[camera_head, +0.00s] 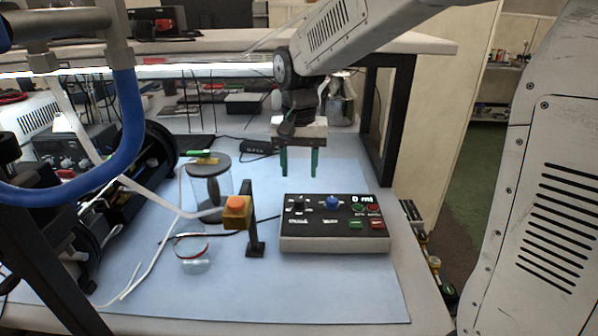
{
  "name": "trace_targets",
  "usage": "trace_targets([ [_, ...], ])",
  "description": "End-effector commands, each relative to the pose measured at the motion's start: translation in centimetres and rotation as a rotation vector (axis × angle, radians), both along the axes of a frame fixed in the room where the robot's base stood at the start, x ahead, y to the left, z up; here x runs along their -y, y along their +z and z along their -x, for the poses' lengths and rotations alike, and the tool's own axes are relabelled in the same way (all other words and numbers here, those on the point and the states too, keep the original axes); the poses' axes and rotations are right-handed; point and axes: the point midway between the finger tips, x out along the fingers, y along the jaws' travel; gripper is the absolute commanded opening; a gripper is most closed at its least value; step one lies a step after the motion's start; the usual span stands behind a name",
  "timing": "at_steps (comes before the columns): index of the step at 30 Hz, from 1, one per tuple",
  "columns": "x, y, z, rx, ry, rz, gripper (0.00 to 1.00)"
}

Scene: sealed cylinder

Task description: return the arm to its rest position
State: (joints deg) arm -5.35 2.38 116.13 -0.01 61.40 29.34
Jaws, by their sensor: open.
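My gripper (299,162) hangs from my arm near the middle of the picture, pointing down. Its two green fingers are apart with nothing between them. It is above and behind the black control box (335,238), which carries a blue knob (332,202), a black knob and several coloured buttons. My arm reaches in from the upper right. A clear cylinder (209,186) with a dark lid stands left of my gripper, apart from it.
An orange button on a yellow block (237,212) sits on a black post. A clear round dish (191,247) lies on the blue mat (330,305). A blue hose (130,115) and machinery fill the left. A shelf with a dark leg (389,130) stands behind.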

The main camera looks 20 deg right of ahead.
Motion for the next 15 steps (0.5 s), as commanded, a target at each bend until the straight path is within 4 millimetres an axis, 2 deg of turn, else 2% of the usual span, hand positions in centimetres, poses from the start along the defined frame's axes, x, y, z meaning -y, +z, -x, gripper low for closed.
trace_targets([
  [12,0.0,-0.1,0.1,-0.004,0.032,0.000,0.47],
  [14,0.1,-0.6,0.9,-0.031,0.077,0.002,0.47],
  [15,0.2,-1.2,2.0,-0.058,0.116,0.003,0.47],
])
